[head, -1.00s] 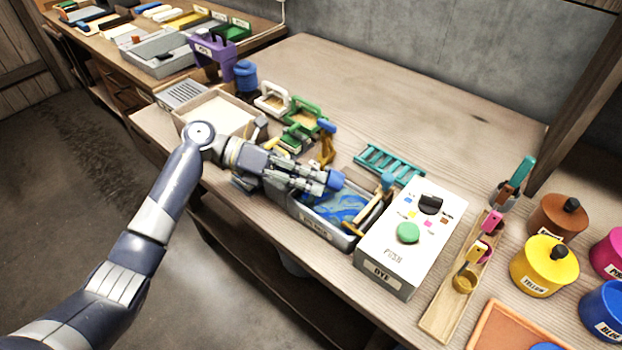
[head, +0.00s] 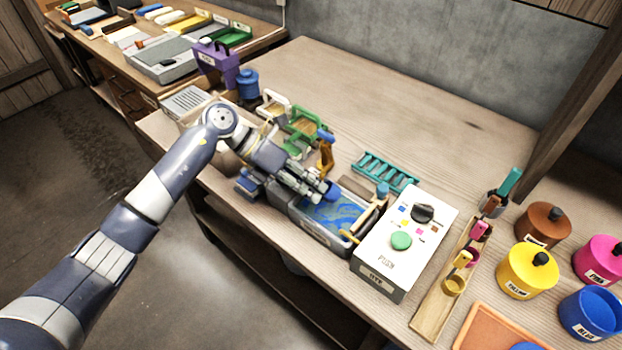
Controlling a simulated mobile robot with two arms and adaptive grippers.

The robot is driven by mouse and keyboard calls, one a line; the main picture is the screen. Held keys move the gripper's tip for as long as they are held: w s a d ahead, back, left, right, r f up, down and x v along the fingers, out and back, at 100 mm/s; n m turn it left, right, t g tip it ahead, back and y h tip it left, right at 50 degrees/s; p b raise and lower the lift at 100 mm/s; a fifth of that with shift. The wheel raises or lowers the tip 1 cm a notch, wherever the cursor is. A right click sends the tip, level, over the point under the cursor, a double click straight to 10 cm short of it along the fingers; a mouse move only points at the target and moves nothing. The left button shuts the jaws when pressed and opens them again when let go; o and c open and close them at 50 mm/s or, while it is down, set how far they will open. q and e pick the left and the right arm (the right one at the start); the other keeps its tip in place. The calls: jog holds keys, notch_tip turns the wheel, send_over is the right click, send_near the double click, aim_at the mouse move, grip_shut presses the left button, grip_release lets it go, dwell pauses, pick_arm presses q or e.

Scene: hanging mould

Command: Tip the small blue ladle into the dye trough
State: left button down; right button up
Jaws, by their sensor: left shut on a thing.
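The small blue ladle (head: 332,191) shows as a blue piece at the fingertips of my left gripper (head: 318,188). The gripper is shut on it, and the fingers hide its handle. The ladle is over the left back part of the dye trough (head: 313,236), a grey rectangular tub with a label on its front wall. The trough holds clear-looking liquid with blue swirls. I cannot tell whether any dye remains in the ladle. My right gripper is not in view.
A white dye box (head: 385,260) with a green button stands right of the trough. A teal rack (head: 385,172) lies behind. A wooden holder (head: 438,300) with coloured ladles and several dye pots, including a yellow one (head: 527,270), are at right.

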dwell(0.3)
pick_arm(q)
jog(key=shift+r+y+p, duration=0.15)
jog(key=shift+y+p, duration=0.15)
jog(key=r+y+p, duration=0.1)
jog(key=y+p, duration=0.2)
jog(key=p, duration=0.1)
jog(key=shift+r, duration=0.15)
jog(key=shift+d+y+p, duration=0.1)
jog(key=shift+y+p, duration=0.2)
jog(key=shift+y, duration=0.2)
jog(key=shift+f, duration=0.25)
